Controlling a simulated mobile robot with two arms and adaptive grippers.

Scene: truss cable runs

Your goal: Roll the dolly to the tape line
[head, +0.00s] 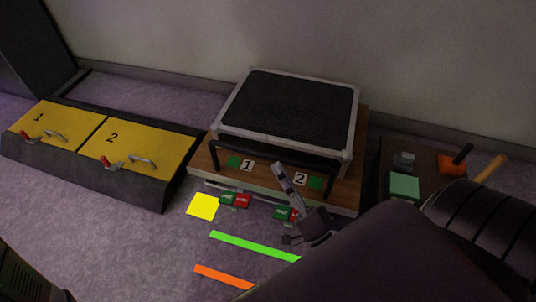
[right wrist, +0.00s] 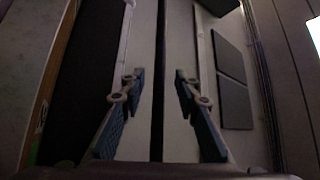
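The dolly (head: 347,192) is a low wooden platform against the back wall in the head view. It carries a black-topped case (head: 290,105) with pale metal edges. A black handle bar (head: 270,150) runs across its front, above labels 1 and 2. A green tape line (head: 254,246) and a shorter orange tape line (head: 224,277) lie on the floor in front. My right gripper (head: 294,205) is near the dolly's front right; contact is unclear. The right wrist view shows its blue-padded fingers (right wrist: 154,105) apart with nothing between them. My left gripper is out of view.
Yellow hatches 1 (head: 55,125) and 2 (head: 145,150) with red latches stand at left. A yellow square (head: 203,206) and small green and red tags lie before the dolly. A dark tray at right holds a green box (head: 404,186) and an orange block (head: 452,166).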

